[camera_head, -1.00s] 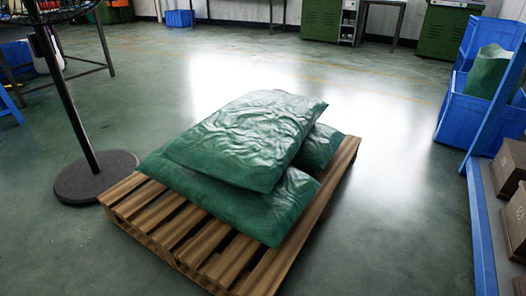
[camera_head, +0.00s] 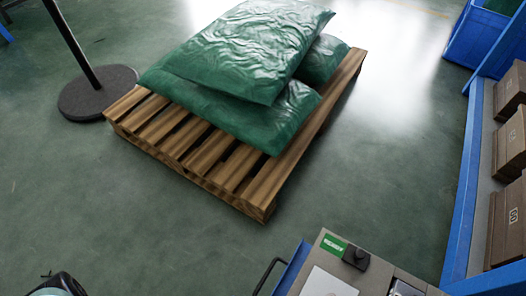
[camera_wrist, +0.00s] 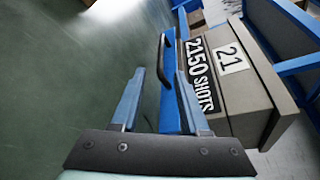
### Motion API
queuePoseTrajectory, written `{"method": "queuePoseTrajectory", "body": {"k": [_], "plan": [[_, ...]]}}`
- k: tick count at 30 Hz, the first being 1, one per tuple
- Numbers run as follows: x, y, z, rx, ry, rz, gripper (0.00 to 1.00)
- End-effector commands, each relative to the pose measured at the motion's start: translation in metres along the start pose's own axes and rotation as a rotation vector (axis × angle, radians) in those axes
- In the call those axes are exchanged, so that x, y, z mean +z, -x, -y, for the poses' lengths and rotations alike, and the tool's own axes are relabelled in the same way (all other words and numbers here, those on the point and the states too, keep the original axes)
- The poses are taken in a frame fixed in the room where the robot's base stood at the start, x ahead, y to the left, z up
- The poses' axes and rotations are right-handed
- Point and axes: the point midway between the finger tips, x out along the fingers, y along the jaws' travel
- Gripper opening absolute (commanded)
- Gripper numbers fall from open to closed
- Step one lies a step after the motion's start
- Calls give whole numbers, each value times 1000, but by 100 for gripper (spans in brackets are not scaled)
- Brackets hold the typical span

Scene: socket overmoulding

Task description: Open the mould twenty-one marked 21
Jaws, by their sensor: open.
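In the wrist view, the mould marked 21 (camera_wrist: 252,92) is a grey block on the right. It carries a white "21" label (camera_wrist: 232,59) and a black "2150 SHOTS" label (camera_wrist: 199,76). A blue plate (camera_wrist: 171,112) runs along its left side, with a black curved handle (camera_wrist: 162,60) on it. My gripper (camera_wrist: 158,74) is open, its blue fingers pointing towards the handle. The handle shows between the fingertips and beyond them; I cannot tell how far off it is. In the head view, a similar black handle (camera_head: 267,276) shows at the bottom.
In the head view, a wooden pallet (camera_head: 190,150) bears green sacks (camera_head: 245,55). A round black stand base (camera_head: 97,92) is at left. A blue rack (camera_head: 462,215) with brown boxes (camera_head: 510,150) runs along the right. The floor between is clear.

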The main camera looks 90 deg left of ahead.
Motion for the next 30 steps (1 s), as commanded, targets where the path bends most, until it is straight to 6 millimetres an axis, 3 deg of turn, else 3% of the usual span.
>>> {"method": "queuePoseTrajectory", "body": {"k": [3, 8, 26, 30], "plan": [[1, 18, 1, 1, 0, 1, 45], [0, 28, 0, 0, 0, 1, 45], [0, 30, 0, 0, 0, 1, 45], [7, 32, 11, 0, 0, 1, 45]]}}
